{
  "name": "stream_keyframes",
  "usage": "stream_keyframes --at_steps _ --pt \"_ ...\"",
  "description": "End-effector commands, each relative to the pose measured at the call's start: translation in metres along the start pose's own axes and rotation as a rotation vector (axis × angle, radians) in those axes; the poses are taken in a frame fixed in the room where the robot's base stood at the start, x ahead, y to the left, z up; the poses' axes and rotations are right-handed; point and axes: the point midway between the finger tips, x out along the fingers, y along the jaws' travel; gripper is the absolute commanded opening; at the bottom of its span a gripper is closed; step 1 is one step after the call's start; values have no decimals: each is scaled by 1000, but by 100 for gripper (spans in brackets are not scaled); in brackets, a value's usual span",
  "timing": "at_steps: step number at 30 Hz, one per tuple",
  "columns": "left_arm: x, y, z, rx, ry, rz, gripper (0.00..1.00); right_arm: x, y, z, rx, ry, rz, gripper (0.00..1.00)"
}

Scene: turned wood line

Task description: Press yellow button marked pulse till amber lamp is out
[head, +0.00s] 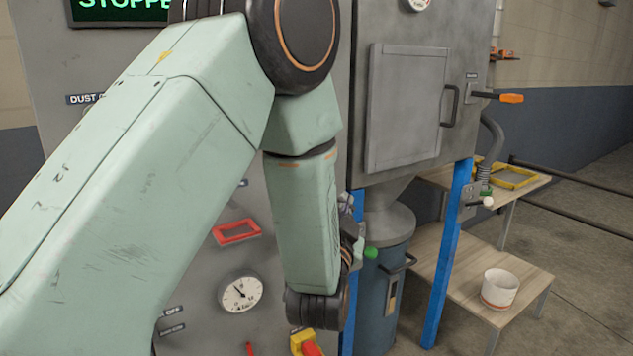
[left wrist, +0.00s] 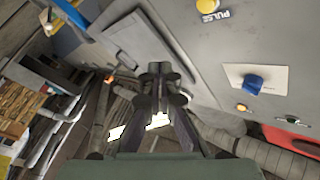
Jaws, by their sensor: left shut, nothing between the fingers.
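The yellow button (left wrist: 207,5) is at the top edge of the left wrist view, partly cut off, on a grey panel beside a label reading PULSE. A small amber round piece (left wrist: 241,107), possibly the lamp, sits on the panel below a blue knob; I cannot tell whether it is lit. My left gripper (left wrist: 160,82) is shut and empty, apart from the button and to its lower left in that view. In the head view my left arm hides much of the panel, and neither button nor lamp can be made out. My right gripper is out of view.
In the left wrist view a blue knob (left wrist: 252,84) stands out from a white plate. In the head view a grey cabinet door (head: 408,108), blue posts (head: 447,255), a green knob (head: 371,253) and a bench with a white pot (head: 500,288) stand right of my arm. A screen (head: 120,8) partly reads STOPPED.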

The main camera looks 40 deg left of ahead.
Motion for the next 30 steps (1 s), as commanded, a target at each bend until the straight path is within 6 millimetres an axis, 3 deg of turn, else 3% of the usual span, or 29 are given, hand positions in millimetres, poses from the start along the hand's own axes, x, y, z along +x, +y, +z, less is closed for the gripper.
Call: stream_keyframes --at_steps 14,30 --pt "1 -3 2 16 -2 -4 0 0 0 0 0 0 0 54" --pt "40 -32 29 13 -3 -4 0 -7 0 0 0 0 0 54"
